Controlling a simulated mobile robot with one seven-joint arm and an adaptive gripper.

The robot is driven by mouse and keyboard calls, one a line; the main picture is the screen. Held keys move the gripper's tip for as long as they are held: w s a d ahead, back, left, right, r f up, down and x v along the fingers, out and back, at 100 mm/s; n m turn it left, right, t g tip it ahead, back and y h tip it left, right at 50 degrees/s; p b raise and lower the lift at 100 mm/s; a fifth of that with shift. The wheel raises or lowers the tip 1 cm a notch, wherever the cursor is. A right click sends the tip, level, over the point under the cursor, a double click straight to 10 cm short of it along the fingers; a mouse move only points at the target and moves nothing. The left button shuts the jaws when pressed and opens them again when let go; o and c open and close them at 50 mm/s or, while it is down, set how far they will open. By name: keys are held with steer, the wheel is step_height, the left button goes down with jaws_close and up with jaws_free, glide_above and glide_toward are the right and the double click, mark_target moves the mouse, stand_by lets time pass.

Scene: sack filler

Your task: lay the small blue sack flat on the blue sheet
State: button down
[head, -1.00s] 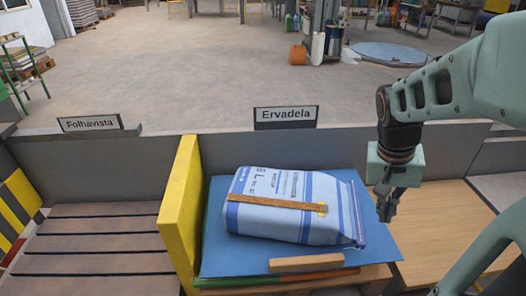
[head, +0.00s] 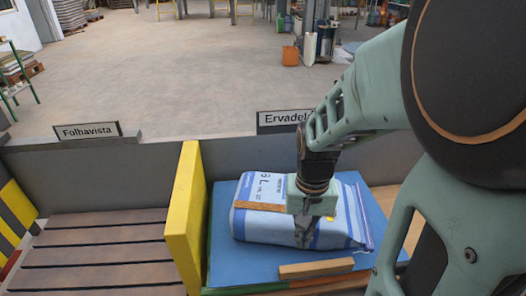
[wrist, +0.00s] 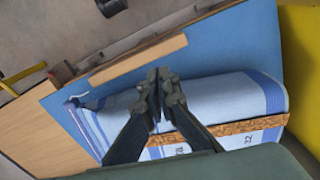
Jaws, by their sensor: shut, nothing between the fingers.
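The small blue-and-white striped sack (head: 258,226) lies on its broad side on the blue sheet (head: 228,270), its sealed end to the right. A brown speckled strip (head: 257,206) lies across its top. My gripper (head: 304,240) is shut and empty, pointing down over the sack's front right part and hiding some of it. In the wrist view the closed fingertips (wrist: 161,80) appear over the sack (wrist: 225,95) near its edge, with the sheet (wrist: 245,45) beyond. I cannot tell whether the fingertips touch the sack.
A wooden block (head: 316,268) lies on the sheet in front of the sack. A yellow board (head: 184,220) stands upright along the left side. A slatted wooden area (head: 95,255) is farther left, with a grey wall (head: 95,175) behind bearing name signs.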

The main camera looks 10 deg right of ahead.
mark_target(299, 264)
step_height(299, 264, down, 8)
steer(key=shift+b, duration=1)
steer(key=shift+w+d+r, duration=0.1)
steer(key=shift+w+d, duration=0.1)
steer(key=shift+w, duration=0.45)
steer(key=shift+w+d+r, duration=0.1)
steer(key=shift+w+d, duration=0.05)
steer(key=shift+w, duration=0.45)
steer(key=shift+w+d, duration=0.15)
steer(key=shift+w, duration=0.6)
steer(key=w, duration=0.2)
steer(key=w+d, duration=0.1)
steer(key=w, duration=0.2)
steer(key=shift+d+p, duration=0.1)
steer(key=shift+p, duration=0.2)
